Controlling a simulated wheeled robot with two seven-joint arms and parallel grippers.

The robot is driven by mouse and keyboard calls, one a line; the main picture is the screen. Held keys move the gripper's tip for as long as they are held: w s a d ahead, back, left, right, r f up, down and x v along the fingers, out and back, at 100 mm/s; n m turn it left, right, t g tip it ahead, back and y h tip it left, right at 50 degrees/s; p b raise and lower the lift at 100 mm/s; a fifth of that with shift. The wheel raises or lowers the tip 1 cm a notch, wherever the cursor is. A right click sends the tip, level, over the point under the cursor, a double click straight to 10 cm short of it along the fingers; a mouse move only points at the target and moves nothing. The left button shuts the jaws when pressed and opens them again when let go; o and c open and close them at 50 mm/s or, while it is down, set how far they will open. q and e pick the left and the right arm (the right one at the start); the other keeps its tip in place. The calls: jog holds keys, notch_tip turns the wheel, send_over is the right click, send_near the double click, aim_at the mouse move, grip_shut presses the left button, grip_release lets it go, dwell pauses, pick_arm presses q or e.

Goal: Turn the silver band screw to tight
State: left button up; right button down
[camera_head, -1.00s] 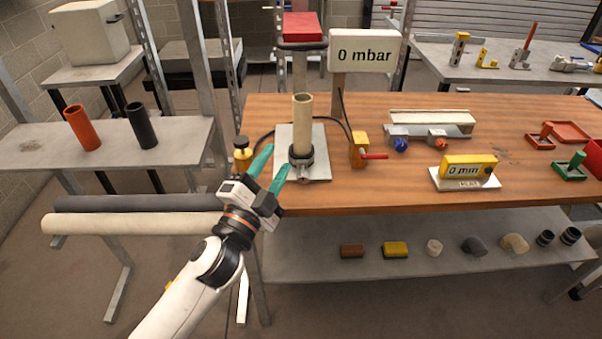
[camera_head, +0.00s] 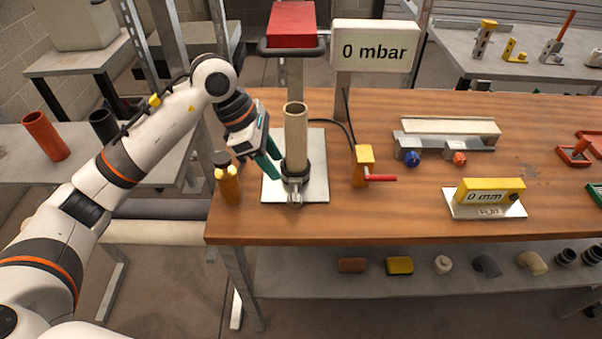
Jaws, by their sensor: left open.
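A beige upright pipe (camera_head: 296,130) stands on a grey metal plate (camera_head: 316,188) on the wooden bench. A dark collar (camera_head: 296,171) wraps its foot, and a small silver screw (camera_head: 295,197) sticks out at the front of this band. My left gripper (camera_head: 276,164) comes in from the left with green fingers pointing down and to the right. It is open and empty, close to the left side of the collar, above and left of the screw. I cannot tell whether a finger touches the collar. My right gripper is out of view.
A sign (camera_head: 374,48) reads 0 mbar. A yellow gauge (camera_head: 487,193) reads 0 mm. Bench front centre is clear.

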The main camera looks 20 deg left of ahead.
pick_arm(q)
jog(key=p, duration=0.1)
send_over(293, 197)
jog(key=s+a, duration=0.1)
jog(key=a, duration=0.1)
notch_tip(293, 197, down, 4)
jog(key=f, duration=0.1)
jog(key=x, duration=0.3)
jog(key=shift+w+a, duration=0.2)
jog(key=x, duration=0.2)
jog(key=shift+f+p, duration=0.25)
jog(key=shift+p, duration=0.1)
jog(key=shift+d+f, duration=0.1)
jog(key=shift+f, duration=0.05)
grip_shut()
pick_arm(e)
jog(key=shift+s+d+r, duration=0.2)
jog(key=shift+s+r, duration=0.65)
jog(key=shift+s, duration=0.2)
